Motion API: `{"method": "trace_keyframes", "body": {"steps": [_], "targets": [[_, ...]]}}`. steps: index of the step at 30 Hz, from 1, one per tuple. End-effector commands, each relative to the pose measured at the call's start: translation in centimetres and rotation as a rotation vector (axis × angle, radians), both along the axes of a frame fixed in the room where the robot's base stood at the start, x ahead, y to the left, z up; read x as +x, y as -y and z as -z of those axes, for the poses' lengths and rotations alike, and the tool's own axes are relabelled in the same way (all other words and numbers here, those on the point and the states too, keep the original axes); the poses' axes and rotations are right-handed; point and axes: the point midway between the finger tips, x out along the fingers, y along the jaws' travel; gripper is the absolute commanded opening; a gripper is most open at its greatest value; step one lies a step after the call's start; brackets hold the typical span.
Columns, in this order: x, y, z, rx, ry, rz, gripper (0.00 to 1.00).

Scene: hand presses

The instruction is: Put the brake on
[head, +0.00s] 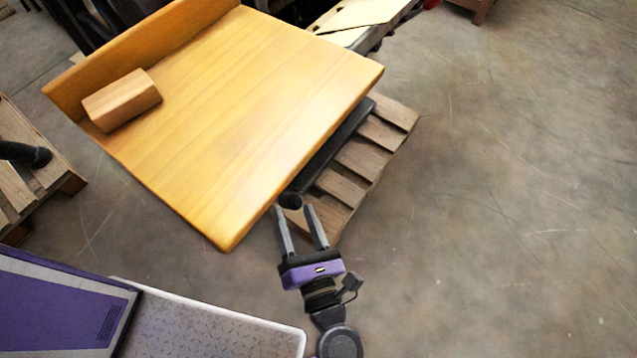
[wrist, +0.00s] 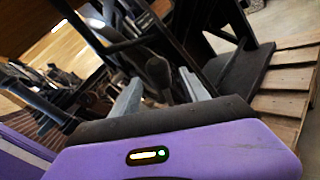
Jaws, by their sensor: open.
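My gripper (head: 294,213) is open, with its two grey fingers pointing at the near right edge of a wooden-topped bench (head: 250,100). A dark round knob or lever end (head: 291,200) shows at the fingertips, just beside the bench edge. In the wrist view the dark rounded piece (wrist: 158,71) appears between and beyond the open fingers (wrist: 161,82). I cannot tell whether the fingers touch it. No part is clearly recognisable as the brake, and the space under the bench top is mostly hidden in the head view.
A wooden block (head: 121,100) lies on the bench top by its raised back board. A pallet (head: 375,150) and a dark base bar (head: 335,145) lie below the right edge. Dark frame bars (wrist: 236,25) crowd the wrist view. Open floor (head: 500,200) is at right.

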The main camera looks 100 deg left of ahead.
Motion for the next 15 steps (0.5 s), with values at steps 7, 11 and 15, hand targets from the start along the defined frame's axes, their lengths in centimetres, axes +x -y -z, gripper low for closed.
{"method": "trace_keyframes", "body": {"steps": [7,11,15], "targets": [[-2.0,-3.3,0.0,0.002,-0.001,-0.001,0.53],[-2.9,-4.7,0.0,0.001,-0.003,-0.001,0.53],[-3.5,-5.7,0.0,0.000,-0.003,0.001,0.53]]}}
